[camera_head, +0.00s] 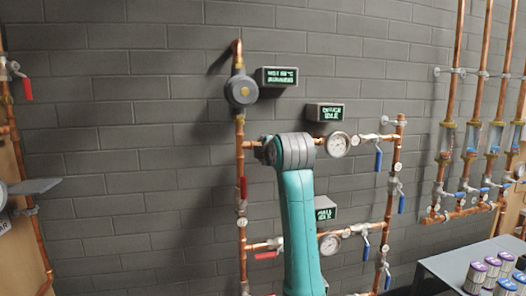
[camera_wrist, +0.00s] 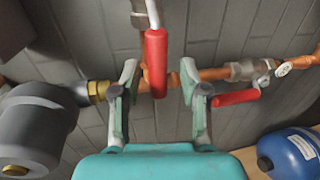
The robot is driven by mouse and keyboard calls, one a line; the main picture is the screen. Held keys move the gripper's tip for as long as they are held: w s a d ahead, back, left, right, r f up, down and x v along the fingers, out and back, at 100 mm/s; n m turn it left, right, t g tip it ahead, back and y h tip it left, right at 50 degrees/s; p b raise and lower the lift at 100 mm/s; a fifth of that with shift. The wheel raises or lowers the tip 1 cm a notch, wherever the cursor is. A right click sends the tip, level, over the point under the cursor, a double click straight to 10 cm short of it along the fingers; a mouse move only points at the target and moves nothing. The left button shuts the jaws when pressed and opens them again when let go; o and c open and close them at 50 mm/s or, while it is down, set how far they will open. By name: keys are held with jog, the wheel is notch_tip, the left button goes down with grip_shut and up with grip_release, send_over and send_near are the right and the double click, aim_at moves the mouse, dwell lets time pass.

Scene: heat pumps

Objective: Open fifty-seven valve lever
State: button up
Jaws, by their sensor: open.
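In the wrist view my gripper (camera_wrist: 158,76) is open, with its two grey fingers apart. A red valve lever (camera_wrist: 155,62) hangs between the fingertips, and I see no clear contact with either finger. Its stem runs up to a valve body at the top edge. A second red lever (camera_wrist: 236,98) sits on the copper pipe to the right. In the head view one red lever (camera_head: 243,188) lies along the left vertical pipe and another (camera_head: 266,255) points left on a lower branch. I cannot read the number fifty-seven on any valve. My arm hides my gripper in the head view.
A dark grey pump body (camera_wrist: 35,125) is close left of the fingers, joined by a brass fitting to a copper pipe behind them. A blue vessel (camera_wrist: 290,152) is at lower right. In the head view, gauges (camera_head: 337,145) and blue levers (camera_head: 378,160) stand right of my arm.

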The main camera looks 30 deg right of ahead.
jog(key=v, duration=1)
jog(key=shift+s, duration=0.4)
jog(key=shift+a, duration=0.15)
